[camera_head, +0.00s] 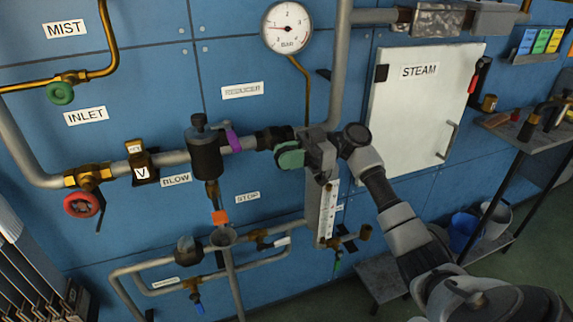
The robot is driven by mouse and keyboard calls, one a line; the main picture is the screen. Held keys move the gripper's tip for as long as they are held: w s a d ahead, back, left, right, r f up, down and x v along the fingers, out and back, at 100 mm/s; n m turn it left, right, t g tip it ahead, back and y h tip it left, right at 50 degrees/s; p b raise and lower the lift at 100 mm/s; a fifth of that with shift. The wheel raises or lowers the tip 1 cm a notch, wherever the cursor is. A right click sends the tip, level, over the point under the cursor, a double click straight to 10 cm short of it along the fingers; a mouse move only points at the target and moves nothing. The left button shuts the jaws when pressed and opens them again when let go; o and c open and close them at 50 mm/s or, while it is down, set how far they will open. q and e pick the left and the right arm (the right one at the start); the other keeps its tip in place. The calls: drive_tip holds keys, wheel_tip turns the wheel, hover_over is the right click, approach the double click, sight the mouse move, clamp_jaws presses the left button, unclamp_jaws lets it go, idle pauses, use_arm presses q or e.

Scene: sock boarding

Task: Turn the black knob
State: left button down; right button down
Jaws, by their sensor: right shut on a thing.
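How far the knob is turned cannot be told. My left gripper is not in view.
A gauge (286,27) hangs above. A black cylinder (205,155) and purple lever (233,140) are close on the left. A white STEAM door (420,110) stands right of my arm. A vertical ruled plate (327,212) is just below the gripper. A shelf (540,137) is at right.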

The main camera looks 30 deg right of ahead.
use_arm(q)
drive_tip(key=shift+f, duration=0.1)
use_arm(e)
drive_tip(key=shift+r, duration=0.1)
drive_tip(key=c, duration=1)
unclamp_jaws()
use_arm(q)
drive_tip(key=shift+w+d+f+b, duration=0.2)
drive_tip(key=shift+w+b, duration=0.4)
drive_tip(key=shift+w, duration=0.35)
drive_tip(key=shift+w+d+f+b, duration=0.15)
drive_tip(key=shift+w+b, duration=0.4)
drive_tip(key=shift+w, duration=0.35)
use_arm(e)
drive_tip(key=v, duration=1.1)
drive_tip(key=shift+s, duration=0.1)
